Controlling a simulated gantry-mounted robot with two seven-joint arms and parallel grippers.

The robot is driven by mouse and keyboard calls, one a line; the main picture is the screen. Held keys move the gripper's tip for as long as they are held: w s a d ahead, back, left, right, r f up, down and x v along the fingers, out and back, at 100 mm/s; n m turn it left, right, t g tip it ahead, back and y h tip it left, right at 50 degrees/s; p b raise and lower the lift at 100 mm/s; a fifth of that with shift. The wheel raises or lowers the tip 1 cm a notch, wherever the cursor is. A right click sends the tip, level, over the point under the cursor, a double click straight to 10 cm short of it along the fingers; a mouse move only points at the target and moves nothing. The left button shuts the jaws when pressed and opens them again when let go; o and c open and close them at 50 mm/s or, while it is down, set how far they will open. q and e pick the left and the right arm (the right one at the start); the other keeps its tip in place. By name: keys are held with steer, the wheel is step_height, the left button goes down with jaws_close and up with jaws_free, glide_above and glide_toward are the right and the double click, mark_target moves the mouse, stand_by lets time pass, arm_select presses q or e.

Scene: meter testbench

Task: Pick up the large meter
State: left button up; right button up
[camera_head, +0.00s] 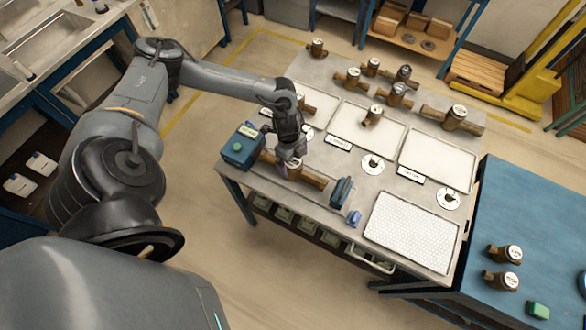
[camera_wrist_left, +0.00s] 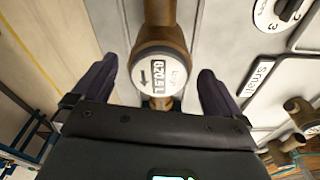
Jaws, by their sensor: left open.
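A brass meter (camera_head: 294,172) with a round white dial lies on the table between two blue bench blocks. Its pipe ends stretch to both sides. My left gripper (camera_head: 289,158) is directly over this meter, pointing down, and partly hides it in the head view. In the left wrist view the meter's dial (camera_wrist_left: 159,74) sits between the two dark fingers, which are open with a gap on each side. Whether the fingertips reach down beside the body is hard to tell. Another big brass meter (camera_head: 455,117) stands at the back right of the table. My right gripper is not in view.
The left blue block (camera_head: 240,148) and right blue block (camera_head: 342,191) flank the meter closely. Several smaller brass meters stand along the back. White trays (camera_head: 437,160) and a white perforated mat (camera_head: 412,232) lie to the right. A blue table (camera_head: 530,220) with two meters stands at right.

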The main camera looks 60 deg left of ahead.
arm_select(q)
steer(key=shift+d+f+p, duration=0.1)
steer(key=shift+f+p, duration=0.3)
steer(key=shift+f, duration=2.2)
jaws_close()
steer(key=shift+r, duration=0.1)
